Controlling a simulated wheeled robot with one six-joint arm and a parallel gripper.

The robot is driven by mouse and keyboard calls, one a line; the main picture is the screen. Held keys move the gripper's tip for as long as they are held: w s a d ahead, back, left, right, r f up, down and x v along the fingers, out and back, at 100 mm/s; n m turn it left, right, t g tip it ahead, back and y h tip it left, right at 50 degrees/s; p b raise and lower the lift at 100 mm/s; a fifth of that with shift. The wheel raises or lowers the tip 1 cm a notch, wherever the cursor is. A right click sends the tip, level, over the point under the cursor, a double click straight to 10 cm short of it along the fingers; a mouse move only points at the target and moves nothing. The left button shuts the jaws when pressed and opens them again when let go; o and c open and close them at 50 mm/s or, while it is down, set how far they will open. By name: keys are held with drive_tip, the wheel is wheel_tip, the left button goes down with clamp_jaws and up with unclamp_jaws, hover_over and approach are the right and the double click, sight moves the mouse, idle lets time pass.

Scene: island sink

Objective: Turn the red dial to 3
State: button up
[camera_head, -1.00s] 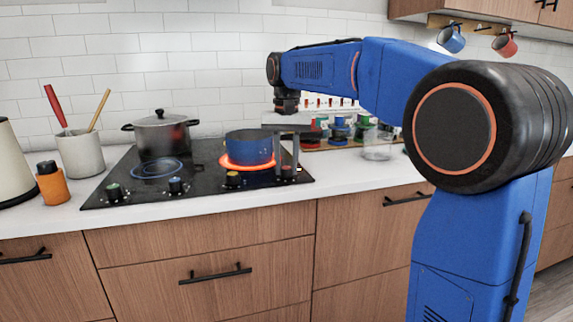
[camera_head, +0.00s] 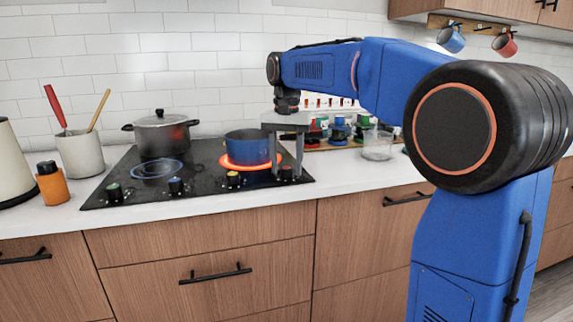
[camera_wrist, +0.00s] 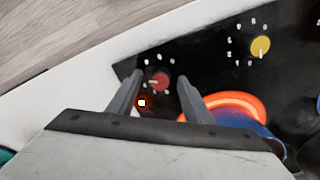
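The red dial (camera_wrist: 159,82) is on the black cooktop's front edge. In the wrist view it has a pale pointer line toward the picture's left and small white marks around it. In the head view the dial (camera_head: 286,173) is small, at the right end of the knob row. My gripper (camera_wrist: 159,75) is open and points down, with one finger on each side of the dial and a visible gap to each. In the head view my gripper (camera_head: 286,171) is low over the cooktop's right front. I cannot read the dial's numbers.
A blue pot (camera_head: 247,150) stands on a glowing orange-red burner close to my gripper. The yellow dial (camera_wrist: 261,46) is beside the red one. A steel pot (camera_head: 160,138) stands at the back left. Jars and a glass (camera_head: 377,146) are on the right.

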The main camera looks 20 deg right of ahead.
sight(287, 168)
drive_tip(key=shift+r, duration=0.1)
wheel_tip(287, 168, up, 17)
idle(0.8)
